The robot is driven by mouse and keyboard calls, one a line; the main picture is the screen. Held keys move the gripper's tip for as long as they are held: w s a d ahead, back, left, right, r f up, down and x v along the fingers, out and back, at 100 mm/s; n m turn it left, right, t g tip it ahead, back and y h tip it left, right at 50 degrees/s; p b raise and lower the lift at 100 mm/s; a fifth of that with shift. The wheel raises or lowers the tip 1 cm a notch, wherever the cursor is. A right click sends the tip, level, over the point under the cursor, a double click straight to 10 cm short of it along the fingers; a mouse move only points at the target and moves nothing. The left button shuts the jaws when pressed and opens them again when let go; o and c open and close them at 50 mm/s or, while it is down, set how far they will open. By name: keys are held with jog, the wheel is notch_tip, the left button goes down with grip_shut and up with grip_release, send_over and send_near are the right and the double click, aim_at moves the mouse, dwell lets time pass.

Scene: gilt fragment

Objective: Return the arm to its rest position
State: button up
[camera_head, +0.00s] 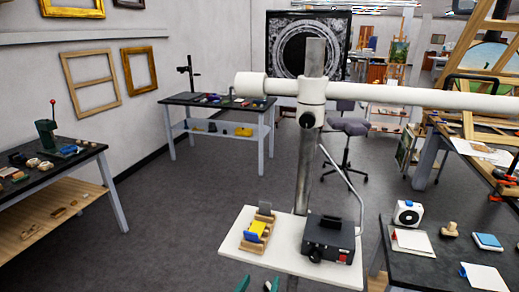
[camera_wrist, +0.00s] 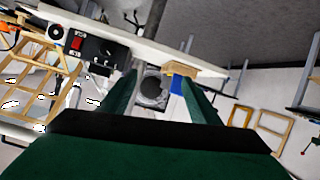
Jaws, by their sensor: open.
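My gripper (camera_wrist: 158,85) is open, with its two green fingers apart and nothing held between them in the wrist view. In the head view only the green tips of my gripper (camera_head: 258,285) show at the bottom edge, in front of the white shelf (camera_head: 228,247). The rest of the arm is out of the head view. The wrist view is tilted and looks past the fingers toward the shelf's edge (camera_wrist: 205,68) and the room beyond.
The shelf carries a wooden holder (camera_head: 248,242) with a yellow and blue item, and a black box (camera_head: 329,239). A white horizontal boom (camera_head: 400,95) crosses above on a grey post (camera_head: 304,170). A dark table (camera_head: 440,265) stands at right. Open floor (camera_head: 180,215) lies left.

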jog(key=s+d+f+n+t+y, duration=0.1)
jog(key=s+f+n+y, duration=0.25)
jog(key=s+f, duration=1.15)
jog(key=s+a+r+m+t, duration=0.1)
jog(key=s+r+m, duration=0.1)
jog(key=s, duration=1.9)
jog(key=shift+s+r, duration=0.15)
jog(key=shift+r, duration=0.2)
jog(key=shift+m, duration=0.25)
